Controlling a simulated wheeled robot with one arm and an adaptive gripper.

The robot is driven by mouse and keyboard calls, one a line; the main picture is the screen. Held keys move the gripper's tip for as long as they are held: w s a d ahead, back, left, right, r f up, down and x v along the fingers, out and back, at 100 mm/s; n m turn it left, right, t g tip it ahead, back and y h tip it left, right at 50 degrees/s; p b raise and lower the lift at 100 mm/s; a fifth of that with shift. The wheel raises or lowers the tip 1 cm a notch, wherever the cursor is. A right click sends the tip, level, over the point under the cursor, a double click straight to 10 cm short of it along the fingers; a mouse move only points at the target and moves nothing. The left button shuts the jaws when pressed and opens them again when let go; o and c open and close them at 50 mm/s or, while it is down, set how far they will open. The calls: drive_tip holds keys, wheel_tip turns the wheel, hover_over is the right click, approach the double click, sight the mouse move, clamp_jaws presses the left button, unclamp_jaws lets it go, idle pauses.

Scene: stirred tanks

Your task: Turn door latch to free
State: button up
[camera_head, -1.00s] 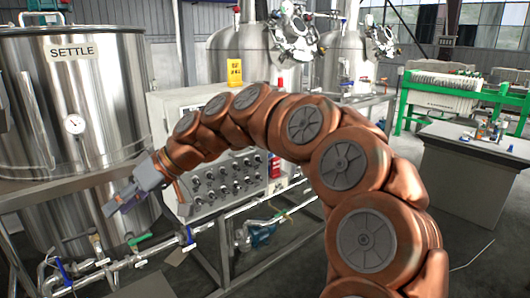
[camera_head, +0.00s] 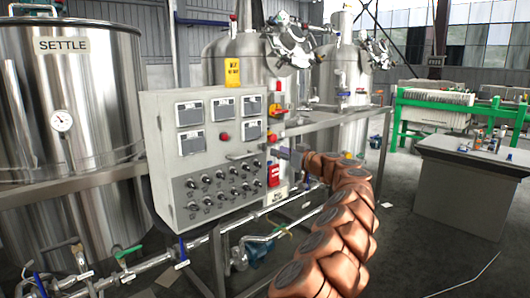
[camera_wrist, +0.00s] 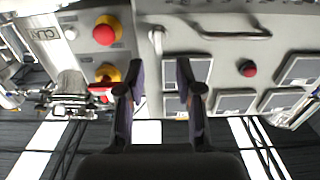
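The door latch seems to be the small pale grey lever (camera_wrist: 157,37) on the cabinet front in the wrist view. It sits beside a bar handle (camera_wrist: 235,33) and appears to hang straight across the picture's vertical. My gripper (camera_wrist: 157,68) is open, its two dark fingers one on each side of the line to the latch. I see no contact, and the gap in depth is hard to judge. In the head view my gripper (camera_head: 279,151) is at the right part of the grey control cabinet (camera_head: 205,155). The latch is too small to make out there.
A red button (camera_wrist: 248,68) and several displays lie right of the latch in the wrist view. A red-and-yellow mushroom button (camera_wrist: 107,31) and a red-and-yellow switch (camera_wrist: 104,76) lie close on its left. Pipes (camera_head: 150,260) run low in front; the SETTLE tank (camera_head: 85,110) stands left.

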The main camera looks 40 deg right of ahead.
sight(263, 147)
drive_tip(key=w+p, duration=0.1)
drive_tip(key=w, duration=0.6)
drive_tip(key=shift+w+d, duration=0.15)
drive_tip(key=shift+w, duration=0.15)
idle(0.3)
clamp_jaws()
